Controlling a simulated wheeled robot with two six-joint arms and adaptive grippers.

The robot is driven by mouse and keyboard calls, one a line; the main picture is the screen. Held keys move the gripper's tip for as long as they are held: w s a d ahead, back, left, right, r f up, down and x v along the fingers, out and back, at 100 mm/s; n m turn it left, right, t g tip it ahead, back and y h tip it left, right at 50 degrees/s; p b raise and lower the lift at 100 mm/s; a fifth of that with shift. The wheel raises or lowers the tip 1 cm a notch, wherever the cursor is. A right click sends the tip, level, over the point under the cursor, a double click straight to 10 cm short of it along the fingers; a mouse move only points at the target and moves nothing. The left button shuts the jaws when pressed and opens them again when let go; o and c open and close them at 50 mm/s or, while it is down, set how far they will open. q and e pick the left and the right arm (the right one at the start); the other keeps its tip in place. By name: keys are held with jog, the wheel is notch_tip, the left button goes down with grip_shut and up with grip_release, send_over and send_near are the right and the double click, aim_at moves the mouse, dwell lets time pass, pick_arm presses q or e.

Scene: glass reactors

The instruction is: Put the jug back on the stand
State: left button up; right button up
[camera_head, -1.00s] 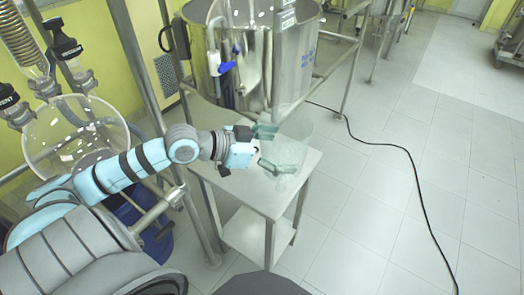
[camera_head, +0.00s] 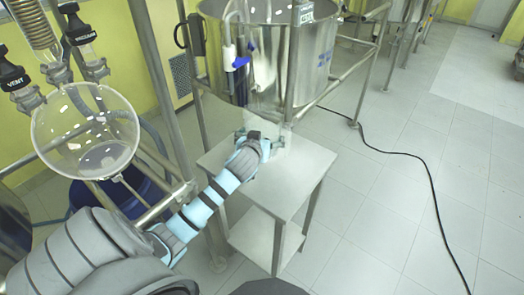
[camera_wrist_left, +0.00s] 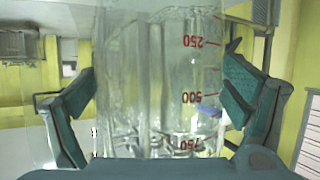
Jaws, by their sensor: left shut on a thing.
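The clear glass jug (camera_wrist_left: 150,80) with red volume marks fills the middle of the left wrist view. The marks appear upside down there. My left gripper (camera_wrist_left: 162,100) has one finger on each side of the jug and is shut on it. In the head view my left gripper (camera_head: 268,142) is over the far part of the steel stand (camera_head: 305,172), near the tank. The jug is hard to make out there, mostly hidden by my wrist. I cannot tell whether its base touches the top. My right gripper is not in view.
A large steel tank (camera_head: 320,45) on a tube frame stands just behind the stand. A round glass flask (camera_head: 85,130) hangs at the left, above a blue container (camera_head: 130,190). A black cable (camera_head: 420,165) crosses the open tiled floor at the right.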

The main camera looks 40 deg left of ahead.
pick_arm(q)
notch_tip(320, 180, down, 6)
jog(key=shift+r+b, duration=0.2)
jog(key=shift+b, duration=0.5)
jog(key=o, duration=1.3)
